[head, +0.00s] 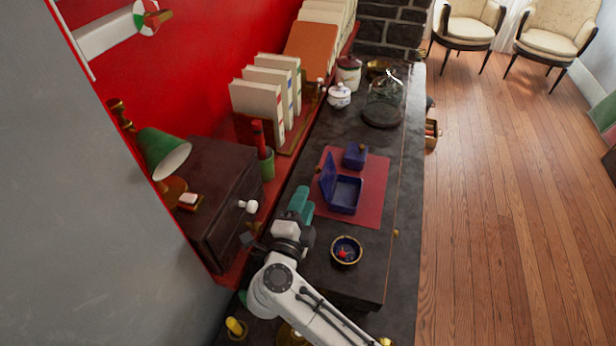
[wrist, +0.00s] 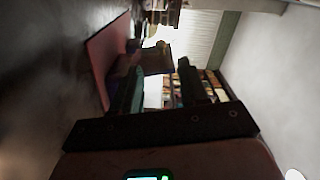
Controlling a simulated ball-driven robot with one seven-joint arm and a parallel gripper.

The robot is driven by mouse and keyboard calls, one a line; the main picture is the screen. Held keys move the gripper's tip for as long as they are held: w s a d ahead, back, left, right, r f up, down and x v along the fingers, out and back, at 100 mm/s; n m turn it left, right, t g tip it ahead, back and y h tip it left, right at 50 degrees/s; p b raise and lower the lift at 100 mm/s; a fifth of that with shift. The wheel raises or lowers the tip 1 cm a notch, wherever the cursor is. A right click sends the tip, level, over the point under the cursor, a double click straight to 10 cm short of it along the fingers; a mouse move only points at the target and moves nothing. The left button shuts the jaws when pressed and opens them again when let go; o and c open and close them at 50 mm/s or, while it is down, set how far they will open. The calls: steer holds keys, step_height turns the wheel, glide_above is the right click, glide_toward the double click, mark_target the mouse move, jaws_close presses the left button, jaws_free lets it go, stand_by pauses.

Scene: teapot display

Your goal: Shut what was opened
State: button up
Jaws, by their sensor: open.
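A blue box (head: 345,196) stands open on a dark red mat (head: 374,184) on the dark counter. Its lid (head: 327,178) is raised upright along its left side. A smaller blue box (head: 355,155) just behind it looks closed. My gripper (head: 301,200) is left of the open box, near the mat's left edge, with teal on its fingers. In the wrist view my gripper (wrist: 162,80) is open, its two fingers apart, with nothing held between them. A dark panel, probably the lid, shows beyond the fingers; the view is dim, so contact cannot be told.
A dark bowl (head: 346,250) with something red stands in front of the mat. A glass dome (head: 384,104) and a lidded white pot (head: 339,95) stand behind. A dark wooden cabinet (head: 215,190) is at left. A small drawer (head: 431,134) sticks out on the counter's right side.

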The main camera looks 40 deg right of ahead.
mark_target(323, 176)
steer(key=x, duration=0.8)
steer(key=shift+w+d+p, duration=0.15)
steer(key=shift+d+p, duration=0.1)
steer(key=shift+p, duration=0.15)
steer(key=shift+c, duration=0.2)
jaws_close()
